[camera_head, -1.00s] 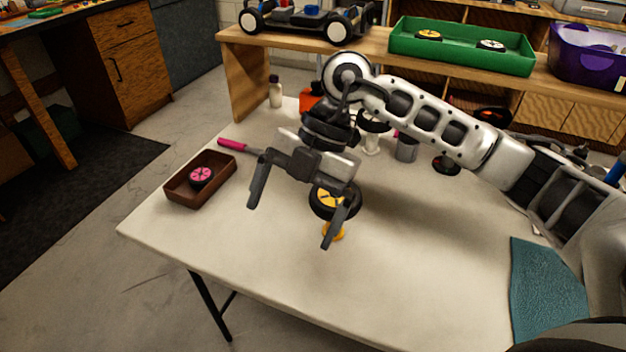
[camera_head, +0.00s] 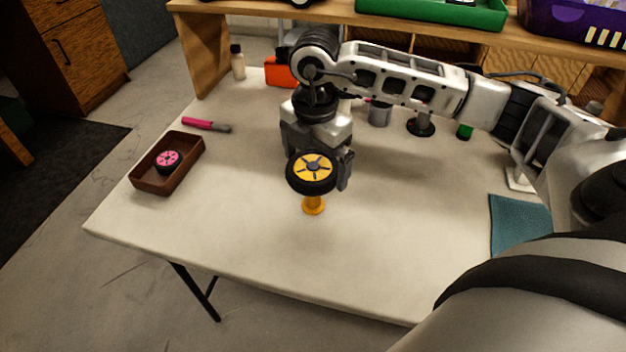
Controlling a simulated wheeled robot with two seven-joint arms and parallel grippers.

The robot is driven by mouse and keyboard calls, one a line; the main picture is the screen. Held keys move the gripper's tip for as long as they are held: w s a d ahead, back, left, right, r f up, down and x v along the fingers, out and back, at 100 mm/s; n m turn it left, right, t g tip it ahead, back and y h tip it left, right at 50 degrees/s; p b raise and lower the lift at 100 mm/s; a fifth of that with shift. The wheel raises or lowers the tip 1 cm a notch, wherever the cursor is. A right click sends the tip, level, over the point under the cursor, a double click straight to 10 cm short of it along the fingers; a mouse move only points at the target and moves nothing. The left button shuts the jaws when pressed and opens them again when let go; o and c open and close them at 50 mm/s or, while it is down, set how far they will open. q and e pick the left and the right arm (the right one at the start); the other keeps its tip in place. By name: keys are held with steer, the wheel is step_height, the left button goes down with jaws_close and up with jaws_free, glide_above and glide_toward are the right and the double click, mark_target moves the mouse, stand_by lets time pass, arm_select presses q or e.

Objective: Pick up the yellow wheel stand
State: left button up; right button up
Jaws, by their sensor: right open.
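The yellow wheel stand (camera_head: 313,206) stands upright on the white table, its yellow base below a black-tyred wheel with a yellow hub (camera_head: 313,166). The wheel hides the stand's upper part. My right gripper (camera_head: 318,164) is open and points down, just behind the wheel in this view. One finger shows at the wheel's right edge, and the wheel partly hides the rest of the jaws. I cannot tell whether the fingers touch the wheel or stand. My left gripper is not in view.
A brown tray (camera_head: 142,183) with a pink-hubbed wheel (camera_head: 168,161) lies at the left, near a pink-handled tool (camera_head: 198,124). A bottle (camera_head: 238,64) and an orange box (camera_head: 280,72) stand at the back. A teal cloth (camera_head: 518,226) lies right. The table front is clear.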

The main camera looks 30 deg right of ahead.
step_height(320, 180, down, 5)
steer(key=shift+w+f, duration=0.1)
steer(key=c, duration=0.7)
